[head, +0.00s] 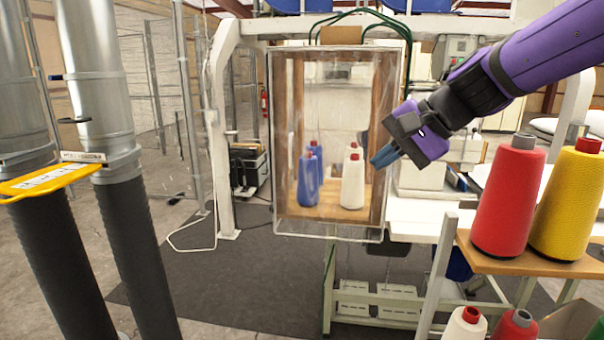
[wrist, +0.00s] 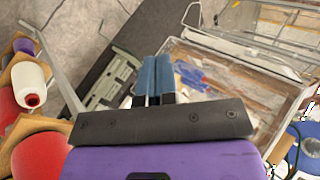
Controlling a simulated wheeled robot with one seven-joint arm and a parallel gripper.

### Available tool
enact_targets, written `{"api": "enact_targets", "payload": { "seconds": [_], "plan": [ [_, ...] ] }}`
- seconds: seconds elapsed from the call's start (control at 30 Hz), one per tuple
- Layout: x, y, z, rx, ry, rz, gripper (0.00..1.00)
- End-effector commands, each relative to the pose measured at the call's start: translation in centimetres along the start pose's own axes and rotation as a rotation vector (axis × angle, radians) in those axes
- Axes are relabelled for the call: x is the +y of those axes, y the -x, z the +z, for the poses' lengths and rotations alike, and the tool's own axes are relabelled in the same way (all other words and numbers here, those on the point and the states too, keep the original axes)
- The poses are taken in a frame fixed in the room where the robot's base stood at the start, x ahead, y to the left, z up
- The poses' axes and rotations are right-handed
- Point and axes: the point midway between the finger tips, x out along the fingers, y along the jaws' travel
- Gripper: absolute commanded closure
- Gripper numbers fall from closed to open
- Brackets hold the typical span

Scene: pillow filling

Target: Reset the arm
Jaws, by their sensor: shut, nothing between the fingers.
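My purple arm reaches in from the upper right in the head view. My gripper (head: 376,164) has blue fingertips and is shut and empty. It appears in front of the right side of a wooden-framed cabinet with a clear front (head: 325,222); I cannot tell how far apart they are. In the wrist view the blue fingers of my gripper (wrist: 154,76) lie together with nothing between them. The cabinet (wrist: 215,50) shows beyond them. Blue spools (head: 308,178) and white spools (head: 352,182) stand upright inside the cabinet.
A red spool (head: 508,195) and a yellow spool (head: 568,200) stand on a wooden shelf (head: 520,263) at the right. Large ducts with black hoses (head: 135,240) and a yellow lever (head: 55,180) stand at the left. The dark floor mat (head: 235,280) is clear in front of the cabinet.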

Motion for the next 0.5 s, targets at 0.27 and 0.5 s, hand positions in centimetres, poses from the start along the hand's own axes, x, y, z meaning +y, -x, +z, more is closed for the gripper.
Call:
{"api": "enact_targets", "payload": {
  "seconds": [0.27, 0.5],
  "plan": [
    [8.3, 6.6, 4.5, 0.122, 0.312, 0.256, 1.0],
    [15.5, 11.4, 7.4, 0.207, 0.53, 0.482, 1.0]
  ]
}}
